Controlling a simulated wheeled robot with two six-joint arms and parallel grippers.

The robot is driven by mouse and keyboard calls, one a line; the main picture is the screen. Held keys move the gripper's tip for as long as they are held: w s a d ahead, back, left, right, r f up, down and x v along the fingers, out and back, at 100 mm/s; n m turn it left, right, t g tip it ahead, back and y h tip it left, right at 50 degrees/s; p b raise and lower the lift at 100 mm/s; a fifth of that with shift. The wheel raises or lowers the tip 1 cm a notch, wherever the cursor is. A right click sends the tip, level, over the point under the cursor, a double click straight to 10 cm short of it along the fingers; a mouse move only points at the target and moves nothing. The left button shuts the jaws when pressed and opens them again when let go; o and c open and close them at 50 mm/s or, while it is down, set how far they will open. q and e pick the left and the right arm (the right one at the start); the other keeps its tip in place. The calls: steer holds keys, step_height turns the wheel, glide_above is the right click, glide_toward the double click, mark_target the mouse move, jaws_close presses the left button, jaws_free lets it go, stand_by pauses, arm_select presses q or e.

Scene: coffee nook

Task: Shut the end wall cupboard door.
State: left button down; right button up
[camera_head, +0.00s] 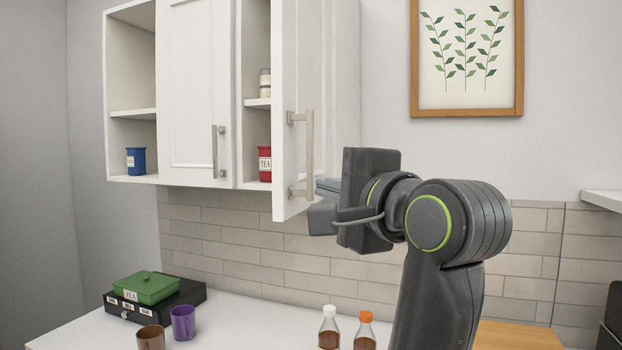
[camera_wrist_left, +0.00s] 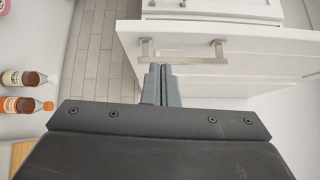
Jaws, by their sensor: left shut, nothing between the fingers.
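The end wall cupboard door (camera_head: 290,75) is a white panel standing ajar at the right end of the wall cupboard in the head view. Its bar handle (camera_head: 308,150) is on the outer face near the free edge. My left gripper (camera_head: 322,205) is shut and empty, by the lower end of this handle on the outer side. In the left wrist view the shut fingers (camera_wrist_left: 160,80) point at the white door (camera_wrist_left: 245,50), close beside its handle (camera_wrist_left: 146,48). I cannot tell whether they touch. My right gripper is out of view.
A red tea canister (camera_head: 265,163) shows in the gap behind the door. The middle cupboard door (camera_head: 193,90) is closed. Below, the counter (camera_head: 235,320) holds a green box (camera_head: 147,287), cups and two bottles (camera_head: 329,330). A framed picture (camera_head: 466,112) hangs at right.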

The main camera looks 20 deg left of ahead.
arm_select(q)
steer(key=p, duration=0.5)
glide_toward(291, 175)
steer(key=shift+t+h, duration=0.3)
steer(key=shift+h, duration=0.1)
steer(key=x, duration=0.5)
steer(key=shift+s+a+r, duration=0.1)
steer(key=shift+a+r, duration=0.1)
steer(key=shift+a, duration=0.1)
steer(key=shift+a+f, duration=0.1)
steer(key=shift+a, duration=0.1)
steer(key=shift+w, duration=0.25)
